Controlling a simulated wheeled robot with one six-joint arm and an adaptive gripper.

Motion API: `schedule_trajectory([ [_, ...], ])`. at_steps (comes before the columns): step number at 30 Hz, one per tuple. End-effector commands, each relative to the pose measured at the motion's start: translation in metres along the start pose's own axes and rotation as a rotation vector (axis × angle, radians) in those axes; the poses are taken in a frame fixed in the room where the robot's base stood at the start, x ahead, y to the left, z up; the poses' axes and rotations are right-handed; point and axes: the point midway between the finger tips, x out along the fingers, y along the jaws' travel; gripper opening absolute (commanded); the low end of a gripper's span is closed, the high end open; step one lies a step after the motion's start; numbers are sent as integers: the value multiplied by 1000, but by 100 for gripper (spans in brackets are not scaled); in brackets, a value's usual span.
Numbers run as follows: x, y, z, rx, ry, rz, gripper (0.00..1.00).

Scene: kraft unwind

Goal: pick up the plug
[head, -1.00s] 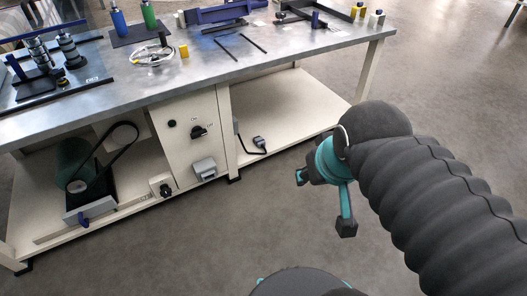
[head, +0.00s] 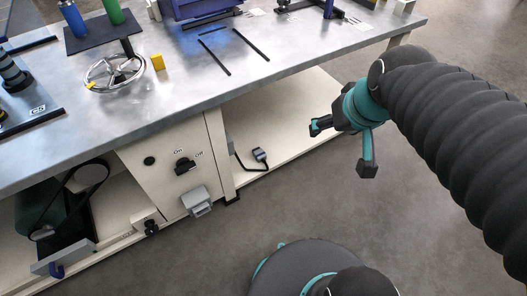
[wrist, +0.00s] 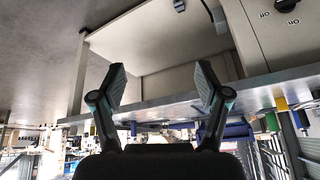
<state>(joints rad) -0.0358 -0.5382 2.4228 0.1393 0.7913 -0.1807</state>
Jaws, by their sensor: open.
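The plug (head: 260,155) is a small dark grey piece on the lower shelf of the workbench, with a dark cable running from it to the cabinet side. In the wrist view, which looks upside down, the plug (wrist: 179,5) is at the top edge, partly cut off. My gripper (head: 341,150) is open and empty, out in front of the bench to the right of the plug and apart from it. In the wrist view my gripper (wrist: 160,82) has its two fingers spread with nothing between them.
The metal bench top (head: 300,60) overhangs the lower shelf (head: 295,125). A cabinet panel with an on/off switch (head: 185,165) and a grey box (head: 196,200) stands left of the plug. A handwheel (head: 115,74) sits on top. The floor in front is clear.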

Motion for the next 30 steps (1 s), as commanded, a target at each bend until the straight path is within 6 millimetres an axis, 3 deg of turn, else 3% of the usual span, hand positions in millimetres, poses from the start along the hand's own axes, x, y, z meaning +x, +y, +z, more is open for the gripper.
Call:
schedule_trajectory([
  [1,19,-6,-11,-25,-12,-27,75],
  [6,69,-24,-48,-100,-15,-102,75],
  [15,179,-47,-96,-197,-13,-182,75],
  [22,278,-60,-110,-257,-22,-198,75],
  [30,402,-70,-97,-330,-54,-172,75],
])
